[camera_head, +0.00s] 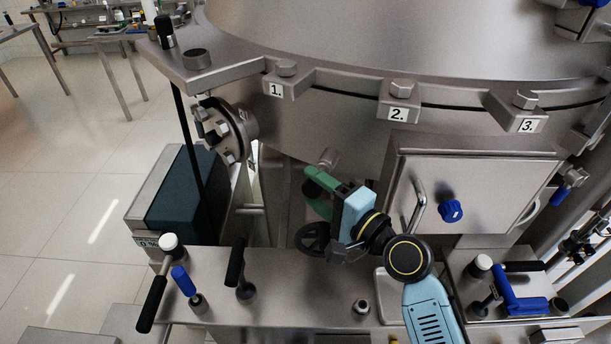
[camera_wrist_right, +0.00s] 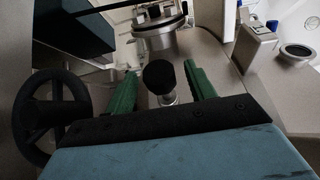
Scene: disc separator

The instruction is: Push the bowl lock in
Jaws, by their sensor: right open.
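The bowl lock appears to be a black round knob on a short metal stem. In the right wrist view the knob (camera_wrist_right: 159,76) sits between my green fingers, with a visible gap on each side. In the head view its metal fitting (camera_head: 327,157) sticks out from the separator's lower body, and the knob is mostly hidden by the fingers. My right gripper (camera_head: 313,189) is open around the knob, its fingers pointing up and left. It also shows in the wrist view (camera_wrist_right: 160,74). I cannot tell how far in the lock sits. My left gripper is out of view.
A black handwheel (camera_head: 312,239) is just below the right gripper. A steel box with a blue knob (camera_head: 451,211) stands right of it. Black and blue levers (camera_head: 183,281) rise from the front ledge. A bolted flange (camera_head: 222,133) is at upper left.

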